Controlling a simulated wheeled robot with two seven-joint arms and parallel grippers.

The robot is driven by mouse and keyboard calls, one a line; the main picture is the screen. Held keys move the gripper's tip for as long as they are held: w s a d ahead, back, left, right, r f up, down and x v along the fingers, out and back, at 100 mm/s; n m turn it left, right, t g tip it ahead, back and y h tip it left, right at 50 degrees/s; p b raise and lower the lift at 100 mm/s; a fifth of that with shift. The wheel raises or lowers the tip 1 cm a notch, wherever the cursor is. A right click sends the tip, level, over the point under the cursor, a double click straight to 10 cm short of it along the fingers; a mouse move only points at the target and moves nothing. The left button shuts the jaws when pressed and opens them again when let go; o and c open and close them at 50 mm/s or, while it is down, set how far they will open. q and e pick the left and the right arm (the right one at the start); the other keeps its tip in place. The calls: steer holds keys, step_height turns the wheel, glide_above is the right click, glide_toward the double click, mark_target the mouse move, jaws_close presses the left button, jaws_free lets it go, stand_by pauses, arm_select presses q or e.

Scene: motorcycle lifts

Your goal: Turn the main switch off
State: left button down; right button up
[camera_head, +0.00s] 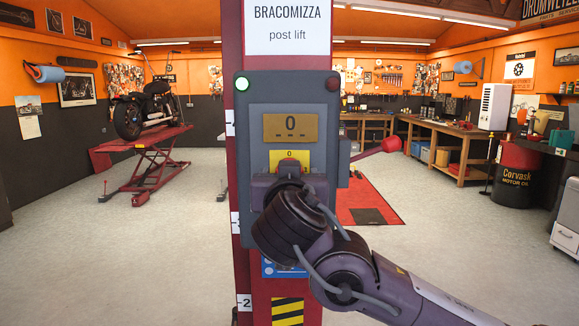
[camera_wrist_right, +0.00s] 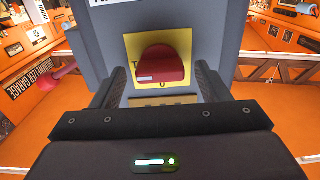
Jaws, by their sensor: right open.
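The main switch is a red knob (camera_wrist_right: 160,62) on a yellow plate (camera_wrist_right: 184,42) in the right wrist view. My right gripper (camera_head: 289,180) is in front of the grey control box (camera_head: 257,95). In the right wrist view, the fingers of this gripper (camera_wrist_right: 158,78) stand open on both sides of the knob, with visible gaps. My left gripper is out of view.
The box is mounted on a dark red lift post (camera_head: 233,35). A red-tipped lever (camera_head: 391,145) sticks out to its right. A motorcycle (camera_head: 145,108) stands on a red lift (camera_head: 142,165) at the left.

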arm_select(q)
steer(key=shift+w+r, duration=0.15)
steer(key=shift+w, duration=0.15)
arm_select(e)
steer(key=shift+w, duration=0.3)
steer(key=c, duration=1)
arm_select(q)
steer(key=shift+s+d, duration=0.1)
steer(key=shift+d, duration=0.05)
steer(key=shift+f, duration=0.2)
arm_select(e)
steer(key=shift+f, duration=0.1)
arm_select(q)
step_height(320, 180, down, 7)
steer(key=b, duration=0.7)
arm_select(e)
steer(key=n, duration=1.7)
steer(key=shift+n, duration=0.4)
